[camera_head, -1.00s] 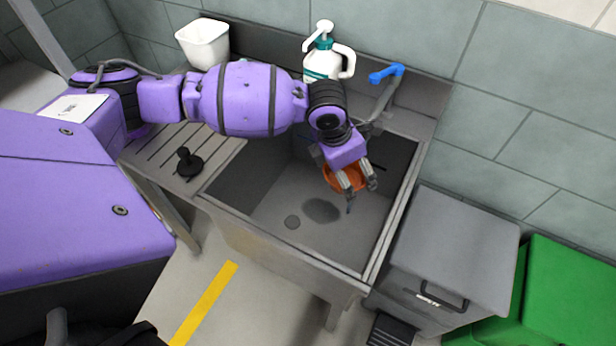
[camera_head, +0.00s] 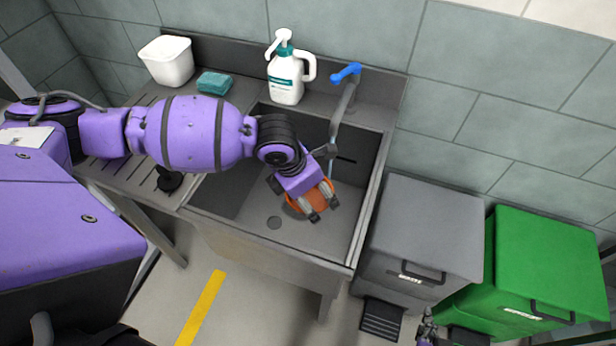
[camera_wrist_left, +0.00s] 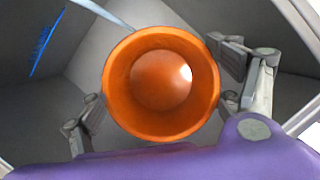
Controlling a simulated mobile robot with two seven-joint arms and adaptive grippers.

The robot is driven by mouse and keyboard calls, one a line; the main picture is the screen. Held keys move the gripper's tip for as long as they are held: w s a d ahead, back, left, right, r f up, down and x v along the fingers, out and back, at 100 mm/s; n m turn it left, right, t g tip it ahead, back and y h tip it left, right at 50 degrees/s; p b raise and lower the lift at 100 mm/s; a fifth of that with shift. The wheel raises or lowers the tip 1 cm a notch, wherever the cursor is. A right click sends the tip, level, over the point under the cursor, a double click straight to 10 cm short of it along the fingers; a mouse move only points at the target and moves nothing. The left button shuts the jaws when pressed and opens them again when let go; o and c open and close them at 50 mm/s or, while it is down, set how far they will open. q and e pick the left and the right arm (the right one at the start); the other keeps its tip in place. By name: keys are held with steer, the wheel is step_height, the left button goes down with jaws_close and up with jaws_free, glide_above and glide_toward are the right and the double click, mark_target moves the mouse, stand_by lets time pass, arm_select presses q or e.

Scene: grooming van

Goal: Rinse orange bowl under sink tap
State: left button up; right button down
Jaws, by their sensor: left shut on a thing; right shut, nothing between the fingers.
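The orange bowl (camera_head: 308,206) is inside the sink basin (camera_head: 235,185), above its floor. My left gripper (camera_head: 318,205) is shut on it. In the left wrist view the bowl (camera_wrist_left: 161,84) shows its round opening and inside, with a finger on either side. The tap (camera_head: 342,108) with its blue handle (camera_head: 346,73) stands at the back right of the sink. A thin pale-blue stream (camera_head: 331,165) drops from its spout beside the bowl; I cannot tell whether it touches the bowl. My right gripper (camera_head: 428,325) is shut and empty at the bottom edge, low beside the bins.
A pump bottle (camera_head: 286,80), a teal sponge (camera_head: 214,82) and a white tub (camera_head: 166,61) stand along the back ledge. A black plug-like object (camera_head: 169,181) is on the drainboard. A grey bin (camera_head: 435,220) and a green bin (camera_head: 545,255) stand right of the sink.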

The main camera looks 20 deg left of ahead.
mark_target(310, 202)
arm_select(q)
steer(key=shift+s+r, duration=0.15)
steer(key=shift+s, duration=0.05)
steer(key=shift+r, duration=0.15)
step_height(310, 202, up, 3)
steer(key=shift+f+p, duration=0.1)
steer(key=shift+p, duration=0.55)
step_height(310, 202, up, 2)
steer(key=shift+w+r+p, duration=0.1)
steer(key=shift+r+p, duration=0.1)
steer(key=shift+p, duration=0.15)
steer(key=shift+r, duration=2.25)
arm_select(e)
steer(key=shift+t, duration=0.6)
steer(key=shift+w+r, duration=0.85)
steer(key=shift+r, duration=0.25)
steer(key=shift+w+r, duration=0.85)
steer(key=shift+r, duration=0.25)
